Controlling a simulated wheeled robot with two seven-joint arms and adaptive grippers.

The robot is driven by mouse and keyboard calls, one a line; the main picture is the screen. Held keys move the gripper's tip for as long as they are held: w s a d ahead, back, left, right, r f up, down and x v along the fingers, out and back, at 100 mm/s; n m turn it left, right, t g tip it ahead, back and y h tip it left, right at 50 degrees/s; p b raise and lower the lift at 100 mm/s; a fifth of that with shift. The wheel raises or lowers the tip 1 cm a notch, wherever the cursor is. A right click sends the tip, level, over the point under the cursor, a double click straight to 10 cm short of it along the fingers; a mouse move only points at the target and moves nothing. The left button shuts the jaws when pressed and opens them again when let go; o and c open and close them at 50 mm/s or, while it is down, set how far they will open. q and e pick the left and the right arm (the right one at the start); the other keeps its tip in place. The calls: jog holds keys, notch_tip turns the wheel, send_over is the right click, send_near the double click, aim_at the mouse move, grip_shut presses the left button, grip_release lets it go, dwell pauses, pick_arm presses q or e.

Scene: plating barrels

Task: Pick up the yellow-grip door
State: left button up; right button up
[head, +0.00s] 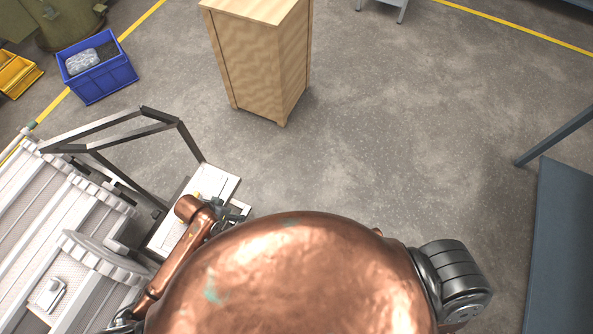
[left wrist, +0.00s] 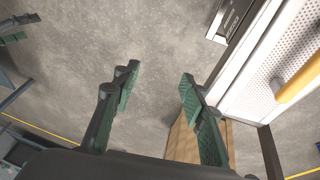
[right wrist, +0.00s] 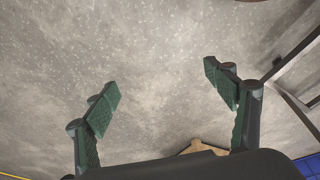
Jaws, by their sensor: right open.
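The yellow-grip door is a pale perforated panel (left wrist: 262,75) at the right of the left wrist view, with a yellow grip bar (left wrist: 300,82). In the head view a white panel (head: 223,182) with a bit of yellow lies beside the barrel machine, partly behind my left arm; it looks like the same door. My left gripper (left wrist: 160,82) is open and empty, with its right finger close to the door's edge, apart from the grip. My right gripper (right wrist: 160,82) is open and empty over bare floor; my body hides it in the head view.
A pale ribbed barrel (head: 95,270) and a dark metal frame (head: 110,130) stand at left. A wooden cabinet (head: 255,60) is ahead. A blue crate (head: 105,85) and a yellow crate (head: 15,75) sit at far left. A grey-blue table (head: 560,250) is at right. The middle floor is clear.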

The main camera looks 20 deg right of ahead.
pick_arm(q)
jog(key=w+a+y, duration=0.1)
jog(key=w+a, duration=0.3)
jog(key=a, duration=0.2)
jog(key=w+a+f+g+y, duration=0.1)
jog(key=w+a, duration=0.2)
jog(key=a, duration=0.3)
jog(key=w+a+f+y, duration=0.1)
jog(key=w+a, duration=0.3)
jog(key=a, duration=0.2)
jog(key=shift+w+a+f+n+g+y, duration=0.2)
jog(key=shift+w+f+n+g+y, duration=0.05)
jog(key=shift+w+n+g+y, duration=0.15)
jog(key=shift+w+a, duration=0.1)
jog(key=shift+a, duration=0.3)
jog(key=shift+f, duration=0.9)
jog(key=f, duration=0.5)
jog(key=shift+s+d+f, duration=0.1)
jog(key=shift+s+f, duration=0.15)
jog(key=shift+f, duration=0.15)
pick_arm(e)
jog(key=s+f+g, duration=0.1)
jog(key=s+f, duration=1.6)
jog(key=s, duration=0.2)
jog(key=shift+f+n, duration=0.25)
jog(key=shift+n, duration=0.05)
pick_arm(q)
jog(key=shift+c, duration=0.2)
pick_arm(e)
jog(key=shift+d, duration=0.1)
